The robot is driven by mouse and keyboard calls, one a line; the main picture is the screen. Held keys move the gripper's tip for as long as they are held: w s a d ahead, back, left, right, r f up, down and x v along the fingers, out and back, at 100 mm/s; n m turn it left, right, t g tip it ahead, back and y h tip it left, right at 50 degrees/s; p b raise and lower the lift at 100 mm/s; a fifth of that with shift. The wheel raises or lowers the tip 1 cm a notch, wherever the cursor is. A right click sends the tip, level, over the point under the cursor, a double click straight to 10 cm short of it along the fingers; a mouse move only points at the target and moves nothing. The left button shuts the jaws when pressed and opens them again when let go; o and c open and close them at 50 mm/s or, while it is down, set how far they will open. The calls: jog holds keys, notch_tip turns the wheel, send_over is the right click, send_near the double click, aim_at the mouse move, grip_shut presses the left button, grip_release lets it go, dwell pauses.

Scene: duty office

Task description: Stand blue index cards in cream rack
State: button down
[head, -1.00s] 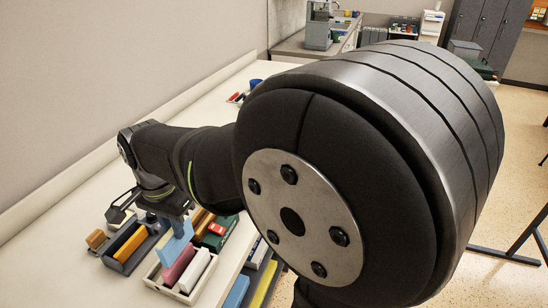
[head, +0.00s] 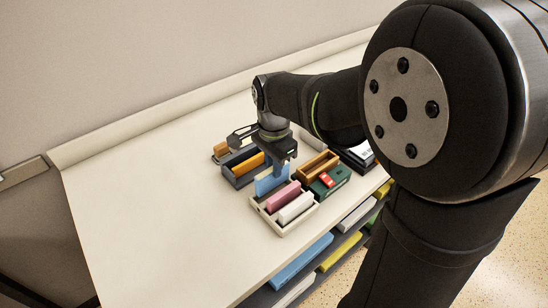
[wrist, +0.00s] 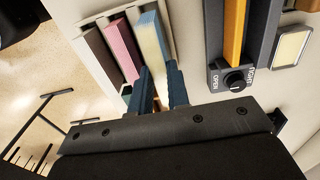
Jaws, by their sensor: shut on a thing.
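The blue index cards (head: 270,181) are a light-blue upright block at the left end of the cream rack (head: 282,230). My gripper (head: 277,160) is shut on their upper part from above. In the wrist view the two dark fingers (wrist: 161,88) flank the blue cards (wrist: 152,42), which line up with the free slot beside the pink block (wrist: 122,46). The cards stand higher than the pink block. Whether their lower edge touches the rack floor is hidden. The rack also holds a white block (head: 296,208).
A dark holder (head: 238,181) with orange cards (head: 250,164) stands close behind the rack, with a dial (wrist: 235,81) on its end. A wooden tray (head: 316,163) and green box (head: 331,184) stand right of it. The table (head: 150,190) is clear to the left.

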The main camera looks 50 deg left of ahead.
jog(key=shift+f, duration=1.75)
jog(key=c, duration=1.3)
grip_release()
jog(key=shift+r, duration=4.5)
